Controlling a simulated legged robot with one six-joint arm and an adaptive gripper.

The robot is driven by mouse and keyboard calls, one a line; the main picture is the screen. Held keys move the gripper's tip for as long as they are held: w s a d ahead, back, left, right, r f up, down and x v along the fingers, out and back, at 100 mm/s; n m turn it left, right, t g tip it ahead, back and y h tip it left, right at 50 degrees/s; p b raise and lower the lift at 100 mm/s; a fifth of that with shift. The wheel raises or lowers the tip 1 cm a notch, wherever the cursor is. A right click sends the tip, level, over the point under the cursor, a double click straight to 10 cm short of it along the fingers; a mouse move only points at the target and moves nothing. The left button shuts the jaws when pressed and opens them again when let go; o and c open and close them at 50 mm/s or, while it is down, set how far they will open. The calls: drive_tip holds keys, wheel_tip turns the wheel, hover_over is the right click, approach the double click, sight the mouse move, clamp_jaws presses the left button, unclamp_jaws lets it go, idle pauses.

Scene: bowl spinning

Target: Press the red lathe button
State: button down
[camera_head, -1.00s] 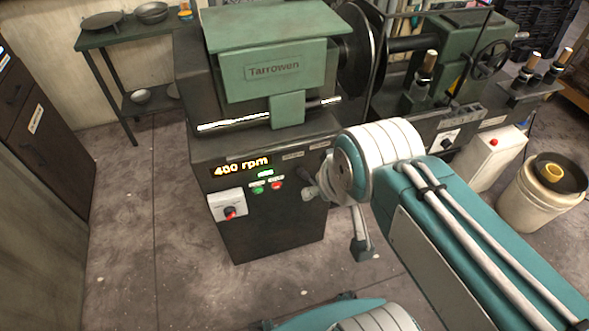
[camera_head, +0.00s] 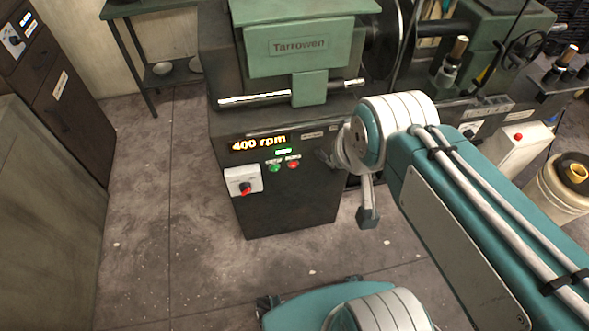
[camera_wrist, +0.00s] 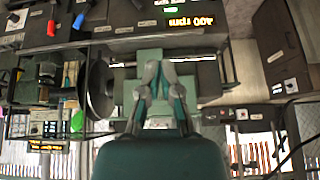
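The green and dark lathe (camera_head: 298,45) stands ahead in the head view, its lit display (camera_head: 258,143) reading 400 rpm. Below the display, a small red button (camera_head: 293,164) sits right of a green button (camera_head: 275,167). A red knob (camera_head: 245,189) is on a white box lower left. My arm (camera_head: 400,130) reaches in from the right, its elbow right of the buttons. In the wrist view my gripper (camera_wrist: 161,70) looks shut and empty, its fingertips together in front of the lathe body. The display (camera_wrist: 190,22) appears upside down there; I cannot make out the red button beside it.
A white box with another red button (camera_head: 518,137) and a bucket (camera_head: 560,190) stand at the right. A dark cabinet (camera_head: 60,95) stands at the left, and a green shelf (camera_head: 150,8) at the back left. The floor (camera_head: 190,240) before the lathe is mostly clear.

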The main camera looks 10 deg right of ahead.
drive_tip(key=w+f+m+t, duration=0.25)
drive_tip(key=w+f, duration=0.35)
drive_tip(key=w, duration=0.7)
drive_tip(key=w+f+m+t, duration=0.2)
drive_tip(key=w+f+m, duration=0.3)
drive_tip(key=w, duration=0.7)
drive_tip(key=w+f+m+t, duration=0.1)
drive_tip(key=w+f, duration=0.1)
drive_tip(key=f, duration=0.3)
drive_tip(key=w+f+m+t, duration=0.1)
drive_tip(key=w+f, duration=0.1)
drive_tip(key=f, duration=0.4)
drive_tip(key=w+f+m+t, duration=0.1)
drive_tip(key=w+f, duration=0.1)
drive_tip(key=f, duration=0.4)
drive_tip(key=shift+w+d+f+m, duration=0.1)
drive_tip(key=shift+w+d+m, duration=0.05)
drive_tip(key=shift+w+m, duration=0.15)
drive_tip(key=s+f+m+t, duration=0.2)
drive_tip(key=s+f, duration=0.4)
drive_tip(key=f, duration=0.4)
drive_tip(key=s+f+m+t, duration=0.2)
drive_tip(key=s+f+m, duration=0.2)
drive_tip(key=s+f, duration=0.3)
wheel_tip(320, 180, down, 3)
drive_tip(key=shift+f, duration=0.2)
drive_tip(key=shift+w+t, duration=0.1)
drive_tip(key=shift+t, duration=0.15)
